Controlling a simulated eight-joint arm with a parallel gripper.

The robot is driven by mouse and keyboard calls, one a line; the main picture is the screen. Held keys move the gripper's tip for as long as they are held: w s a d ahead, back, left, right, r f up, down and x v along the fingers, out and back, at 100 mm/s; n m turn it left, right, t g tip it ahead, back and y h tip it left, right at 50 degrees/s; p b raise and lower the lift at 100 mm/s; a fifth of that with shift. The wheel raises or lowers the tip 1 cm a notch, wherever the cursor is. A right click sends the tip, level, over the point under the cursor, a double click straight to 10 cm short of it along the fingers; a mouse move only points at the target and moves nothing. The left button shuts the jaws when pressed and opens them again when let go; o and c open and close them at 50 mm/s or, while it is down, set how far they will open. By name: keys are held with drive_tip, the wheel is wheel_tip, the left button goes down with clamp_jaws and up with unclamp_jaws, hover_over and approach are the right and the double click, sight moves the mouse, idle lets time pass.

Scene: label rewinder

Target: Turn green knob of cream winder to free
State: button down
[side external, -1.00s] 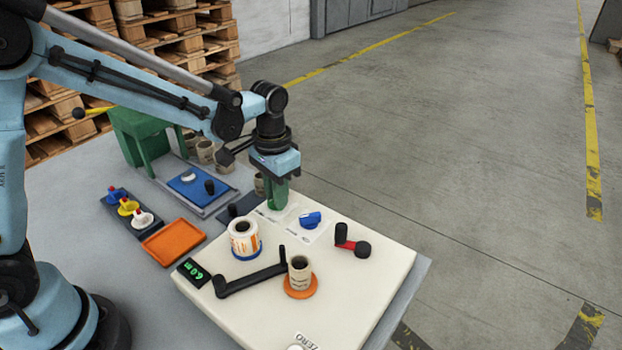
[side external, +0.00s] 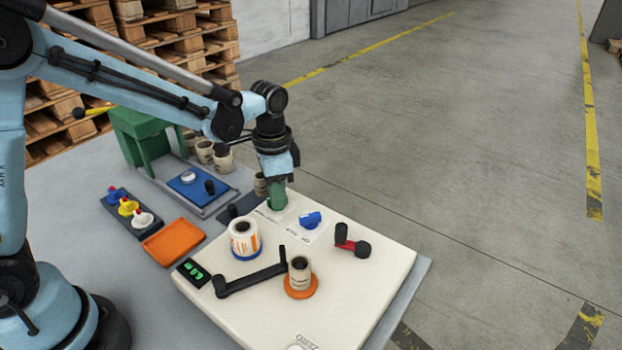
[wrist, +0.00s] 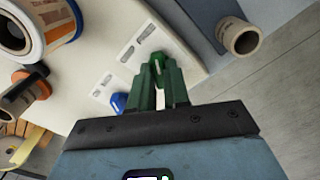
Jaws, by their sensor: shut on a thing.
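The cream winder (side external: 330,290) is a broad cream box on the table. Its green knob (wrist: 157,60) shows in the wrist view between my fingertips, at the far end of a pale label plate. My gripper (wrist: 158,72) has green fingers shut on the green knob; in the side view my gripper (side external: 277,200) comes down on the winder's back corner and hides most of the knob. I cannot read the plate's markings clearly.
On the winder stand a white-orange label roll (side external: 244,240), a black crank arm (side external: 250,278), a brown core on an orange disc (side external: 300,272) and a red-black crank (side external: 350,241). An orange tray (side external: 173,242) and blue plate (side external: 202,186) lie left.

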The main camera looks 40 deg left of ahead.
drive_tip(key=c, duration=1.1)
unclamp_jaws()
wheel_tip(320, 180, up, 12)
drive_tip(key=shift+r, duration=0.1)
drive_tip(key=s+a+f+n+t, duration=0.1)
drive_tip(key=s+a+n+t, duration=0.1)
drive_tip(key=s, duration=0.3)
drive_tip(key=s+a+f+n+t, duration=0.2)
drive_tip(key=s+a+n+t, duration=0.1)
drive_tip(key=s+n+t, duration=0.2)
drive_tip(key=shift+s, duration=0.8)
